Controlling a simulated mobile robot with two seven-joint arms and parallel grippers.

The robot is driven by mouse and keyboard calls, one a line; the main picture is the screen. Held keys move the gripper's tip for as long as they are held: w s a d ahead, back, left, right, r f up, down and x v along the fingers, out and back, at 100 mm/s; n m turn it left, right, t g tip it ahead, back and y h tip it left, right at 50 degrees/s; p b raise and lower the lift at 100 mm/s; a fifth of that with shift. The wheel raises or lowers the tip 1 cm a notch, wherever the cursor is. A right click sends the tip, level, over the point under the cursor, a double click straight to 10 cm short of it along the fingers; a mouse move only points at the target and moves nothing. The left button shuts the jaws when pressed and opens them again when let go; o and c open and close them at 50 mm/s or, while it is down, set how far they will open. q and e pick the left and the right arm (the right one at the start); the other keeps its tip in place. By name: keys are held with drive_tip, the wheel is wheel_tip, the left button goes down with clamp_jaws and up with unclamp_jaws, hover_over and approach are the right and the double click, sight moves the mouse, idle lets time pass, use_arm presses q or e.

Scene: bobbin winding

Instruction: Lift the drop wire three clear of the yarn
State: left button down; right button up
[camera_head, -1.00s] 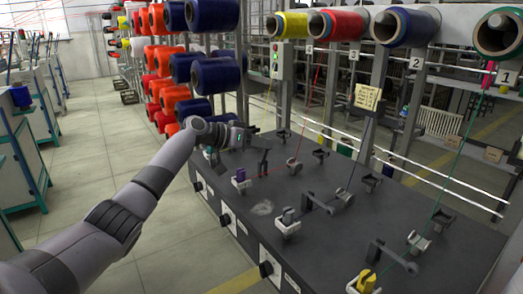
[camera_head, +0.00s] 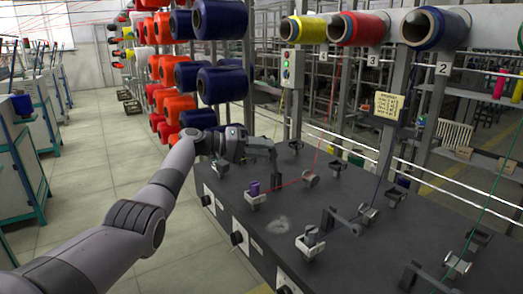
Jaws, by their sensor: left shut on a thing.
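The drop wire three (camera_head: 262,144) is a dark lever on the black machine bench, at the far left station. My left gripper (camera_head: 243,146) reaches it from the left and is shut on its near end. The fingertips are small and partly hidden against the dark lever. My right gripper is not in view.
The black bench (camera_head: 345,270) carries other levers, such as a neighbouring drop wire (camera_head: 343,221), and several small holders. A sign (camera_head: 388,106) hangs on a post behind. Orange and blue cones (camera_head: 222,85) stand close behind my left arm. The floor at left is clear.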

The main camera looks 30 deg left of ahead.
use_arm(q)
drive_tip(key=shift+d+f, duration=0.2)
drive_tip(key=shift+f, duration=0.3)
drive_tip(key=c, duration=0.9)
unclamp_jaws()
drive_tip(key=shift+r, duration=0.25)
drive_tip(key=shift+a, duration=0.1)
drive_tip(key=v, duration=0.7)
drive_tip(key=shift+b, duration=0.3)
drive_tip(key=shift+s, duration=0.1)
